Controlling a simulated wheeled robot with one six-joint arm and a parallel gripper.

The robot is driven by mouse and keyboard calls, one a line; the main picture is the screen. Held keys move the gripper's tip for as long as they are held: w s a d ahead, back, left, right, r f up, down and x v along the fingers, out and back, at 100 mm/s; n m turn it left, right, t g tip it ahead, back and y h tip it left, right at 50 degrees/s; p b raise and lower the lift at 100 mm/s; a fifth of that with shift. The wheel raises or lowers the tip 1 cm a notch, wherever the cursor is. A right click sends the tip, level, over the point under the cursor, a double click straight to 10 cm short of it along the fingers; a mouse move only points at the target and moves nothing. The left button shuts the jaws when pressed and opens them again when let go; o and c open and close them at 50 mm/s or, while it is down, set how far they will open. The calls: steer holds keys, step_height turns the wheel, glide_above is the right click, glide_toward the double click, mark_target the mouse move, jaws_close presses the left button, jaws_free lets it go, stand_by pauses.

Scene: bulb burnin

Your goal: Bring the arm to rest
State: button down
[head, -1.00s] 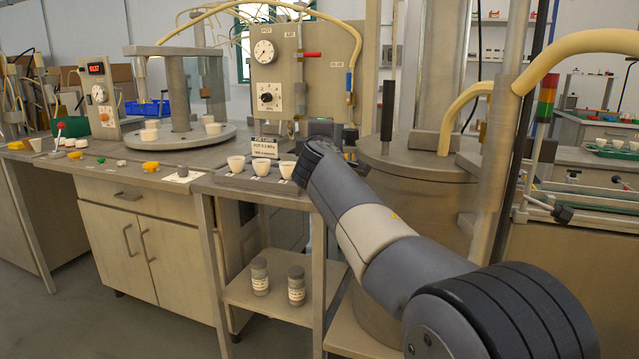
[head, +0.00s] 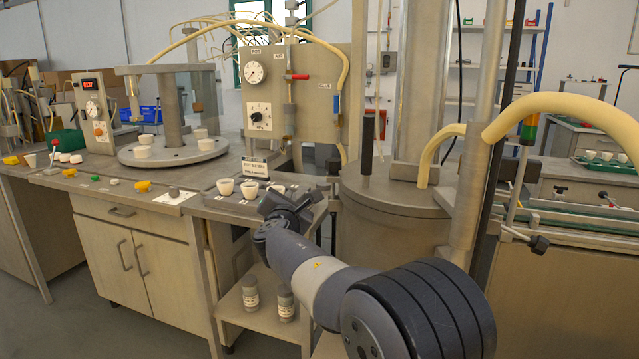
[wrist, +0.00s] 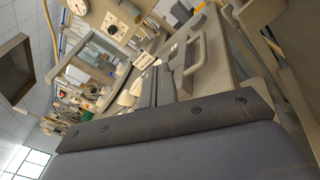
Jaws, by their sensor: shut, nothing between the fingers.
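My arm reaches up and left from the lower right of the head view. My gripper (head: 293,208) is at its far end, beside the front of the small bench with white cups (head: 250,189). In the wrist view two dark fingers (wrist: 157,84) lie together, shut, with nothing seen between them. The wide grey gripper body fills the bottom of that view. In the head view the gripper overlaps the bench's right front edge; I cannot tell whether it touches.
A round metal vessel (head: 393,215) stands close right of my gripper. Left are a round platform (head: 174,152) and a cabinet (head: 135,240). Two jars (head: 250,294) stand on the lower shelf. A yellow hose (head: 560,103) arches at right. Open floor lies front left.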

step_height(320, 180, down, 8)
steer(key=d+n+p, duration=0.1)
steer(key=n+p, duration=0.5)
steer(key=n, duration=0.3)
steer(key=shift+p, duration=0.3)
steer(key=shift+d, duration=0.1)
steer(key=shift+h, duration=0.3)
